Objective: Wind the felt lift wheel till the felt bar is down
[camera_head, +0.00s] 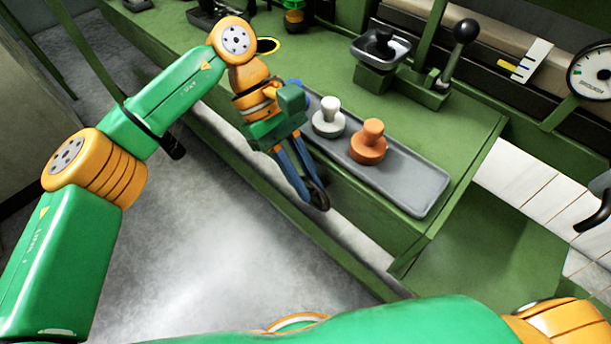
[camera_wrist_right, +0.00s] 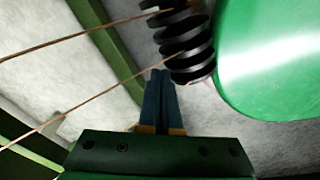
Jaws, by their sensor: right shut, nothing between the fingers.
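A small dark wheel (camera_head: 321,196) shows at the green bench's front side, below the grey tray; I take it for the felt lift wheel. My left gripper (camera_head: 309,191) reaches down over the bench edge, its blue fingers a little apart with their tips at the wheel. The tips overlap the wheel's dark shape, so whether they grip it is unclear. My right gripper (camera_wrist_right: 159,76) shows in the right wrist view, its blue fingers shut together and empty. I cannot make out the felt bar in either view.
A grey tray (camera_head: 425,190) on the bench holds a white knobbed piece (camera_head: 328,118) and an orange one (camera_head: 369,143). A black-knobbed lever (camera_head: 465,32) and a dial (camera_head: 592,72) stand behind. Thin cords and a black ribbed part (camera_wrist_right: 186,45) are near my right fingers.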

